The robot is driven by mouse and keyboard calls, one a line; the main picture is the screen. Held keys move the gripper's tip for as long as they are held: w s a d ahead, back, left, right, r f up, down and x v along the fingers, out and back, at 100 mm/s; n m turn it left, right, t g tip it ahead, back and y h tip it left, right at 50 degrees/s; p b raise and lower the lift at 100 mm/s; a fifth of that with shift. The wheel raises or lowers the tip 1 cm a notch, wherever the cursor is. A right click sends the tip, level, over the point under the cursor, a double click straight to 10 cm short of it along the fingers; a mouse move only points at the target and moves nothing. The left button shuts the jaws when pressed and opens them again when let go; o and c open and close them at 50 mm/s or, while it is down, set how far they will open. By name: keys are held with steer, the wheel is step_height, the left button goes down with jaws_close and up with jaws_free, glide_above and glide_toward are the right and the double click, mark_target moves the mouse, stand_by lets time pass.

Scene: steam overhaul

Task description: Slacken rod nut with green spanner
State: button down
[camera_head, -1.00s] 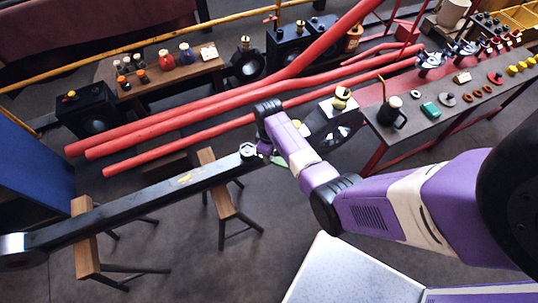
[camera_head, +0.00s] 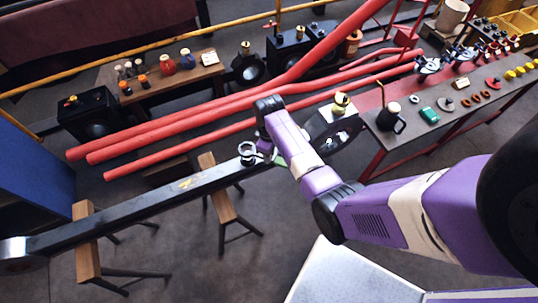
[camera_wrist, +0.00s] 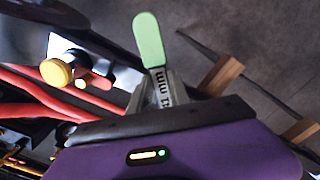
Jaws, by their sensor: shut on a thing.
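The rod is a long dark bar (camera_head: 140,213) lying across wooden trestles. A pale metal nut or ring shape (camera_head: 248,152) stands at its right end. My gripper (camera_head: 268,152) is just right of it, at the rod's end. In the wrist view my gripper (camera_wrist: 158,98) is shut on the spanner's steel shank, which carries dark lettering. The spanner's rounded green handle (camera_wrist: 149,38) sticks out beyond the fingers, and a little green (camera_head: 281,159) shows in the head view. The spanner's working end is not clear, so I cannot tell whether it sits around the nut.
Long red pipes (camera_head: 200,117) run behind the rod. A grey workbench (camera_head: 408,140) at right holds a black mug (camera_head: 391,118) and small parts. A dark fitting with a brass knob (camera_head: 341,100) stands behind my arm.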

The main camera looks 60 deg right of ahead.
steer(key=shift+r, duration=2.05)
steer(key=s+a, duration=0.4)
steer(key=s, duration=0.9)
steer(key=shift+s, duration=0.2)
